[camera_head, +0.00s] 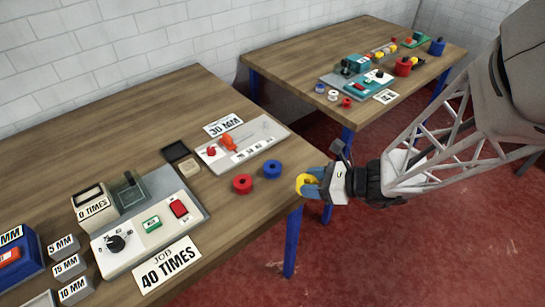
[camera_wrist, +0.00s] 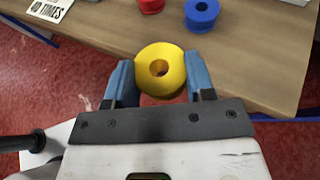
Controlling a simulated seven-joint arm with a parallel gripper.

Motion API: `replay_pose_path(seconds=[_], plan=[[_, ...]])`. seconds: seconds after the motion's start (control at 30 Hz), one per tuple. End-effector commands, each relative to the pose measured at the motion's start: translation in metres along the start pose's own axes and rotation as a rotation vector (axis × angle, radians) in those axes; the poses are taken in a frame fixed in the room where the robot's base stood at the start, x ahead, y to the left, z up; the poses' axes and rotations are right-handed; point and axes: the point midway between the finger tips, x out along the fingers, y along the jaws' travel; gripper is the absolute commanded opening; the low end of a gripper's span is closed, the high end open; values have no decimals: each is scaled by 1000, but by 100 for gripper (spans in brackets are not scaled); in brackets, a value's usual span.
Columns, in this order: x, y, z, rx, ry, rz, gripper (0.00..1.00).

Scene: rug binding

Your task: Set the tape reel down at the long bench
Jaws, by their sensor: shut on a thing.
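My gripper (camera_head: 312,186) has blue fingers shut on a yellow tape reel with a round centre hole. In the wrist view the yellow reel (camera_wrist: 161,69) sits between the fingertips of my gripper (camera_wrist: 160,83). It is at the right edge of the near wooden bench (camera_head: 222,228), which looks like the longer one. Whether the reel is over the bench top or just off its edge is hard to tell. A red reel (camera_head: 242,184) and a blue reel (camera_head: 272,169) stand on this bench, left of my gripper.
A white machine with a dial (camera_head: 130,240), a "JOB 40 TIMES" card (camera_head: 167,270) and a tray with a red-handled tool (camera_head: 240,142) lie on the near bench. A second bench (camera_head: 290,62) with several tools stands behind. Bare wood lies in front of the reels.

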Motion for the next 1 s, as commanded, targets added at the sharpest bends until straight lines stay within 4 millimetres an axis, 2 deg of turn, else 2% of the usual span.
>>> replay_pose_path(seconds=[0.57, 0.77, 1.0], plan=[[1, -2, -1, 0, 0, 0, 26], [11, -18, 1, 1, 0, 0, 26], [28, -48, 4, 1, 1, 1, 26]])
